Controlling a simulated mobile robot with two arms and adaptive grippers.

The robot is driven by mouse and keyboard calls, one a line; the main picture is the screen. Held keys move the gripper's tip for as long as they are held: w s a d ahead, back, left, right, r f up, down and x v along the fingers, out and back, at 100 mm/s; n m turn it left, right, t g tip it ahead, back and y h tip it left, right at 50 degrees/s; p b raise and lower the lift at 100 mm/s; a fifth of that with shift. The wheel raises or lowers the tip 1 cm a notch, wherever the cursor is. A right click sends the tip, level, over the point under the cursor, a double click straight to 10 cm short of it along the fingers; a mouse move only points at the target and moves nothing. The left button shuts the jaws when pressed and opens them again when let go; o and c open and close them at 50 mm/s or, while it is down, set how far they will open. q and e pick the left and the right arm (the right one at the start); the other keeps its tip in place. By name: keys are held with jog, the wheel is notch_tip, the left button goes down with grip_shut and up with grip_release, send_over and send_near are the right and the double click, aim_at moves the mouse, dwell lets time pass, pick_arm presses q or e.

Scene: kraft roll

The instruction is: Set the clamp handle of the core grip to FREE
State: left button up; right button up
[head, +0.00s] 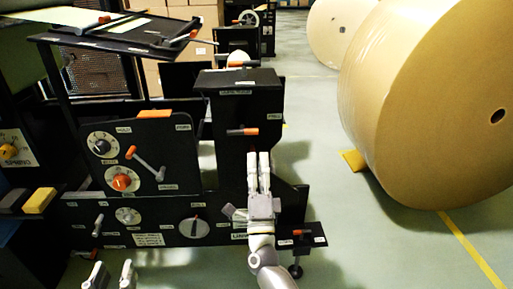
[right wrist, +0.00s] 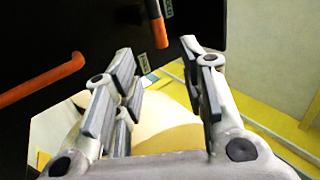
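A handle with an orange grip (head: 243,131) lies level on the front of a black upright box (head: 232,104); its labels are too small to read, so I cannot confirm that it is the clamp handle. My right gripper (head: 259,156) is just below and right of it, fingers pointing up. In the right wrist view the same gripper (right wrist: 158,65) is open and empty. An orange bar (right wrist: 40,81) is at left there, and another (right wrist: 155,22) hangs beyond the fingertips beside a label. My left gripper (head: 111,272) is open and empty at the bottom left.
A black panel (head: 155,172) with dials and an orange-tipped crank (head: 146,163) stands left. A small black shelf (head: 309,239) with an orange handle sits low, right of my right forearm.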

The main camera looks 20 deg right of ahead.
jog(key=v, duration=0.3)
jog(key=shift+s+a+f, duration=0.1)
jog(key=shift+s+f, duration=0.05)
jog(key=shift+s, duration=0.1)
